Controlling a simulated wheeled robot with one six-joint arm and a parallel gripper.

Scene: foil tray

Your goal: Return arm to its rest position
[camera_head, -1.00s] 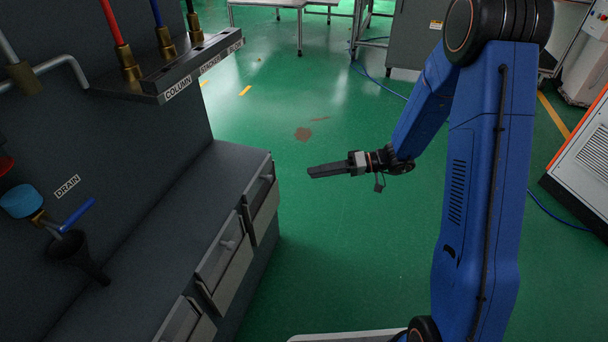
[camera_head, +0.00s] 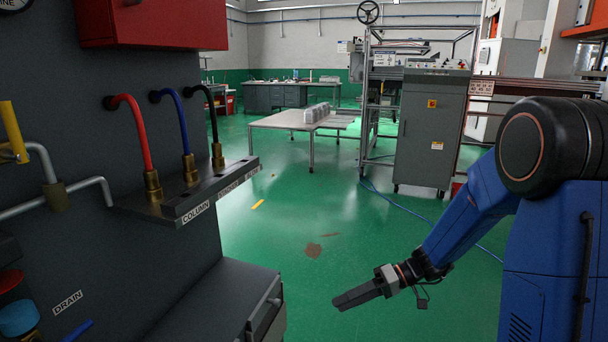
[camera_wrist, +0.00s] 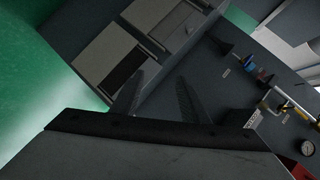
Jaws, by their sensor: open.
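My gripper (camera_head: 345,301) is at the end of my blue arm, above the green floor to the right of the dark bench. It holds nothing that I can see. In the head view its fingers are seen side-on and overlap. In the wrist view its two fingers (camera_wrist: 160,92) stand apart with an empty gap between them. Beyond them the wrist view shows the bench's drawers (camera_wrist: 110,57) and its fittings.
The dark bench (camera_head: 215,300) with red, blue and black hoses (camera_head: 185,135) fills the left. A table (camera_head: 290,122) and a grey cabinet (camera_head: 428,130) stand farther back. A blue cable lies on the floor. The green floor (camera_head: 290,220) between is largely open, with a brown stain.

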